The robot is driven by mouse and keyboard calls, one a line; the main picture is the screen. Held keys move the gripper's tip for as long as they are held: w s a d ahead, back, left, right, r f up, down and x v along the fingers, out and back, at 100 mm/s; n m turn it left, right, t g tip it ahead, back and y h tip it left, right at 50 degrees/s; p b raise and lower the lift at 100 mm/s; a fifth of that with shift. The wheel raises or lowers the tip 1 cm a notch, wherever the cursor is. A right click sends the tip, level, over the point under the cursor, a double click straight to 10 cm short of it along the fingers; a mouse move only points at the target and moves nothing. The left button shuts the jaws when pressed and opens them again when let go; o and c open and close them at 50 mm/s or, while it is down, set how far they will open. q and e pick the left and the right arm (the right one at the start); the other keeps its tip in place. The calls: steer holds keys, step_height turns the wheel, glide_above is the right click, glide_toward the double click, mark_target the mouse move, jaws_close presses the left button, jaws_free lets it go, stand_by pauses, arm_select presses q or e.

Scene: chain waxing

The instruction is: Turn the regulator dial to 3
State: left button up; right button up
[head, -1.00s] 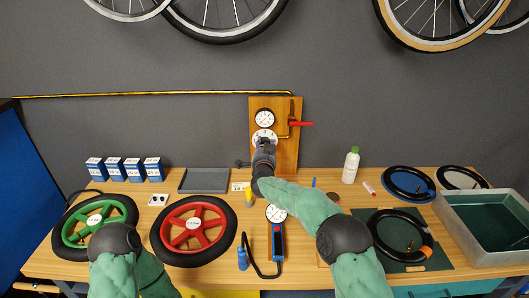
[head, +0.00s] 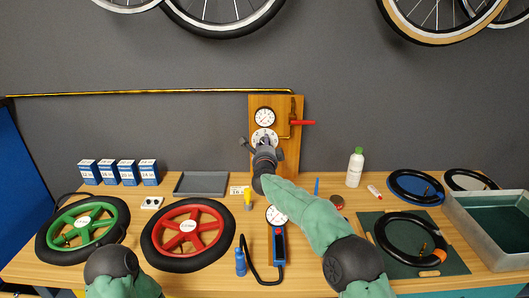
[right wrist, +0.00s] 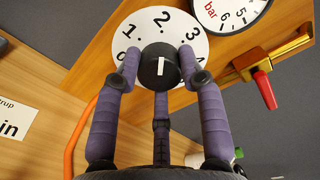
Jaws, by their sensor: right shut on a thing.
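The regulator dial (head: 263,133) is a white disc on the wooden wall board, seen beyond my right gripper. In the right wrist view, its face (right wrist: 138,35) carries numbers including 1, 2 and 3 around a black knob (right wrist: 160,67). The knob's white mark stands nearly upright, in line with the 2. My right gripper (right wrist: 158,62) is shut on the knob, with fingers on both sides of it; it also shows in the head view (head: 264,146), partly covering the dial. My left arm shows at the lower left, but its gripper is not in view.
A pressure gauge (head: 265,117) sits above the dial, with a red-handled valve (head: 301,122) beside it. A red wheel (head: 190,236) and a green wheel (head: 83,230) lie on the left. A hand pump gauge (head: 277,215) and white bottle (head: 355,168) are on the bench.

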steer(key=m+b, duration=0.2)
steer(key=m, duration=0.2)
steer(key=m+b, duration=0.2)
steer(key=m, duration=0.2)
steer(key=shift+d+f, duration=0.15)
steer(key=shift+d, duration=0.05)
steer(key=shift+f+m, duration=0.15)
steer(key=shift+m, duration=0.15)
steer(key=o, duration=1.1)
steer(key=shift+d, duration=0.1)
steer(key=shift+o, duration=0.2)
